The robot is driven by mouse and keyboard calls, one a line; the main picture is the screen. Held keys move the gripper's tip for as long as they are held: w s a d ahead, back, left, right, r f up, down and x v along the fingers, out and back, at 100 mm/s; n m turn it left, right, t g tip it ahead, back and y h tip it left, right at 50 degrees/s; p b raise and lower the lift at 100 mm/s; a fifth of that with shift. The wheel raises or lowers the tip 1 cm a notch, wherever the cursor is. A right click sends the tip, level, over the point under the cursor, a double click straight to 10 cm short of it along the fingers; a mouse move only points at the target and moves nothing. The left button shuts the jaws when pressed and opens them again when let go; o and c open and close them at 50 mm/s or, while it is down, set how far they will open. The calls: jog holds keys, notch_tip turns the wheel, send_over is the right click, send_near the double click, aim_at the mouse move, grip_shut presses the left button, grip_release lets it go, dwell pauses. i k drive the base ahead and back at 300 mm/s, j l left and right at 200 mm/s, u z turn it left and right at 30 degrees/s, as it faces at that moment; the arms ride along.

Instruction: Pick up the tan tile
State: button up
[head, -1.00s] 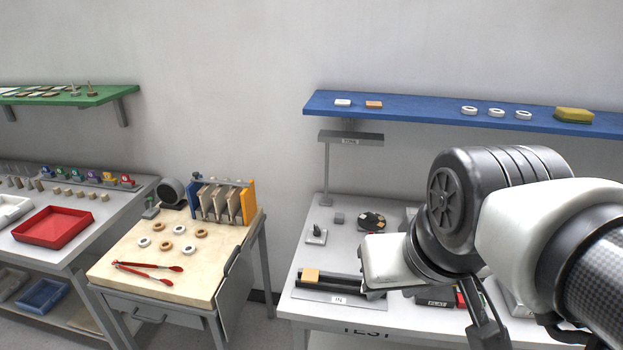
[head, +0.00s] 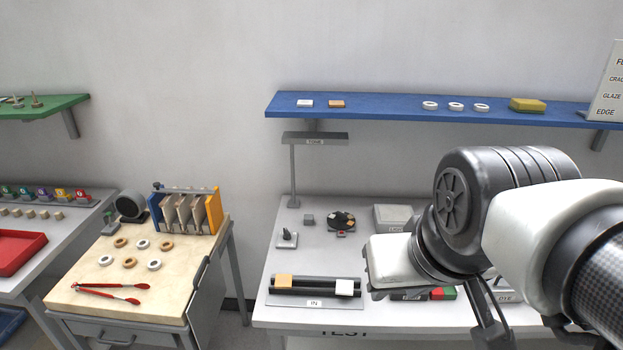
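A tan tile (head: 284,281) lies at the left end of a dark two-bar rack (head: 315,281) marked IN, at the front left of the grey test table. A white tile (head: 344,287) lies at the rack's right end. A smaller orange-tan tile (head: 337,103) lies on the blue shelf, beside a white one (head: 305,103). My gripper (head: 378,292) is to the right of the rack, at the end of my arm. Its fingers are too hidden to tell whether they are open, and the tan tile is apart from it.
The test table (head: 262,249) also bears a small lever device (head: 287,240), a dark round dish (head: 342,221) and a grey box (head: 393,216). A lamp post (head: 293,174) stands at its back left. The blue shelf (head: 382,112) overhangs the back. A wooden-topped bench with red tongs (head: 110,294) is left.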

aim_at(282, 282)
jog(key=i+j, duration=0.15)
jog(key=j, duration=0.15)
jog(key=i+j+z, duration=0.1)
jog(key=j, duration=0.2)
jog(key=i+j, duration=0.15)
jog(key=j, duration=0.15)
jog(key=i+j+z, duration=0.15)
jog(key=j, duration=0.15)
